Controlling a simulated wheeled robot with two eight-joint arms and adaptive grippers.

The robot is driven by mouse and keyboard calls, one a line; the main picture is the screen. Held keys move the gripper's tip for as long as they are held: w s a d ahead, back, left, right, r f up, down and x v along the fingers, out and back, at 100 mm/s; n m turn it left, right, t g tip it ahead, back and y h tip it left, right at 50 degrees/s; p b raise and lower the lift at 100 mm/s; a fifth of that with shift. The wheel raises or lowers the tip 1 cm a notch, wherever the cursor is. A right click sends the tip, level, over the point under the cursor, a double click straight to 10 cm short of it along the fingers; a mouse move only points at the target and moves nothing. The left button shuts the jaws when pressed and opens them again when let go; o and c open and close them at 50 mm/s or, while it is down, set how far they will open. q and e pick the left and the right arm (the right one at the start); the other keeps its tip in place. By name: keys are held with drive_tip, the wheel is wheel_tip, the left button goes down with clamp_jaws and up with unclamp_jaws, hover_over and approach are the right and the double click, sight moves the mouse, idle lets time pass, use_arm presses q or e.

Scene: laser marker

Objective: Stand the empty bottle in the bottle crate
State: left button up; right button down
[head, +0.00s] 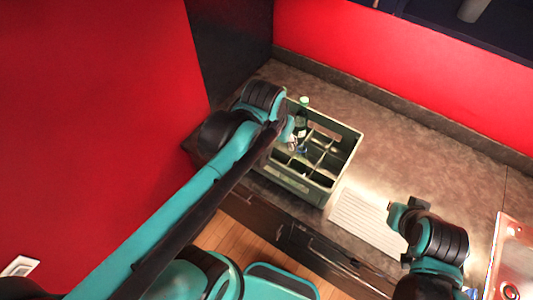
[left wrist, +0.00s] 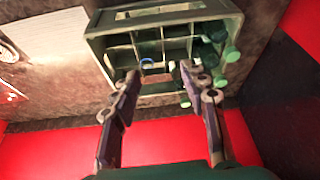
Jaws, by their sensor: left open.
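The green bottle crate (head: 290,180) stands on the counter, divided into compartments. It also shows in the left wrist view (left wrist: 98,42). My left gripper (left wrist: 156,72) is over the crate with its fingers apart and nothing held between them. A blue ring (left wrist: 146,62), which looks like a bottle mouth, shows inside a compartment between and beyond the fingertips; the bottle's body is not clear. My left arm hides part of the crate in the head view. My right gripper (head: 397,215) is at the right, above the counter; its fingers are not clear.
Several green-capped bottles (left wrist: 230,55) stand along one side of the crate; one cap (head: 303,100) shows in the head view. A white ribbed mat (head: 365,222) lies right of the crate, and a sink (head: 515,260) is at far right. Counter behind the mat is clear.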

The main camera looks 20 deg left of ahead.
use_arm(q)
drive_tip(key=s+a+f+n+t, duration=0.1)
drive_tip(key=s+a+f+t, duration=0.1)
drive_tip(key=s, duration=0.4)
drive_tip(key=shift+s+a+f+t, duration=0.2)
drive_tip(key=shift+a+f+t, duration=0.05)
drive_tip(key=shift+a+t, duration=0.2)
drive_tip(key=shift+f, duration=0.1)
wheel_tip(320, 180, down, 22)
drive_tip(key=b, duration=2.1)
drive_tip(key=shift+r+b, duration=0.2)
drive_tip(key=shift+b, duration=0.2)
